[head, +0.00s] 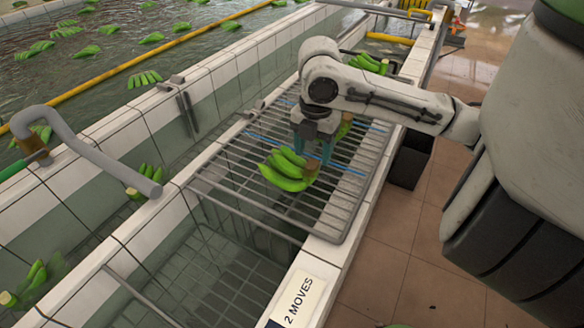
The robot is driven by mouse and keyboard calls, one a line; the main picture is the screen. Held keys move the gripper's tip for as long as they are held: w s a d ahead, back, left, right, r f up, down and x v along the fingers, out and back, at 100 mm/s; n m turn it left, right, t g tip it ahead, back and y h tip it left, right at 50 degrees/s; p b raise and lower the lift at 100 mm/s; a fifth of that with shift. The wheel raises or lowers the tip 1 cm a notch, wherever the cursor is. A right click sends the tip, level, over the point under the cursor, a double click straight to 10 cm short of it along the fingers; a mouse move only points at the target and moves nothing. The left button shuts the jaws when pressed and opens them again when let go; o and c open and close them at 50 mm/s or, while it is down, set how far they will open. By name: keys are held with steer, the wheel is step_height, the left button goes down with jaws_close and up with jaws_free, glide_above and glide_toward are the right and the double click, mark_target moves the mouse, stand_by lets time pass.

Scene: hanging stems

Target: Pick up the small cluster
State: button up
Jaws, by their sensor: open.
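A small cluster of green bananas (283,172) lies on the wire rack (225,190), with its brown cut end to the right. My gripper (314,155) points down at the right end of this cluster, with its teal fingers apart. The fingers are close around the cut end; I cannot tell whether they touch it. Another green piece with a brownish end (345,126) shows just behind my gripper, partly hidden by it. One more green cluster (369,63) lies at the far end of the rack, partly behind my arm.
Tiled tank walls flank the rack. A water tank with floating clusters (145,79) and a yellow bar (150,57) lies at upper left. A grey bent pipe (90,150) crosses the left wall. A "2 MOVES" sign (298,300) sits on the near ledge.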

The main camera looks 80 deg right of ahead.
steer(key=shift+f, duration=1.35)
steer(key=shift+c, duration=0.2)
steer(key=shift+r, duration=0.1)
jaws_close()
